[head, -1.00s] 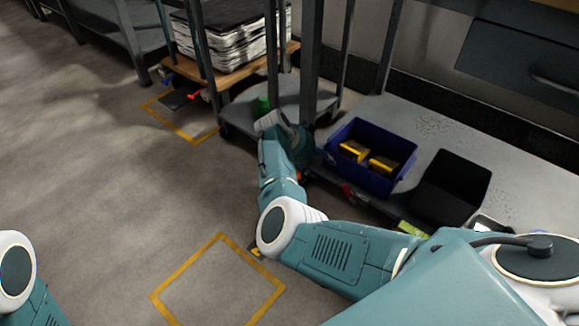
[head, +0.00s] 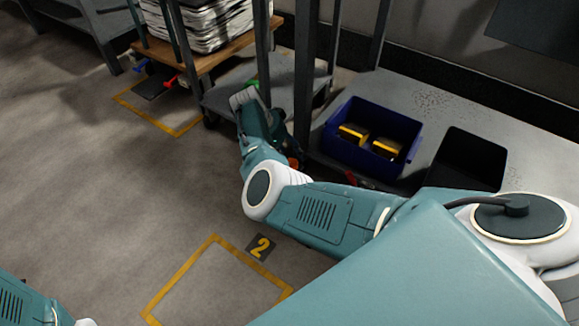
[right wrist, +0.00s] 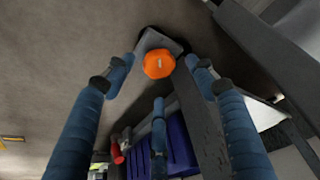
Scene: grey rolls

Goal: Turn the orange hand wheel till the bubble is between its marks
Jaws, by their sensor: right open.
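The orange hand wheel (right wrist: 158,63) shows in the right wrist view, on a dark grey block. A small orange patch (head: 293,163) by the end of my right arm in the head view may be the same wheel. My right gripper (right wrist: 159,76) is open, its blue fingers spread to either side of the wheel in the picture, with a third finger below. I cannot tell whether any finger touches it. In the head view the gripper is largely hidden by my arm. The bubble and its marks cannot be made out. My left gripper is out of view.
A blue bin (head: 345,165) with yellow-and-black items and a black bin (head: 463,160) stand on the grey lower shelf (head: 430,95). Dark uprights rise close to my right arm. A trolley (head: 222,52) bears stacked sheets. Open floor lies left, with a yellow-outlined square marked 2 (head: 260,247).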

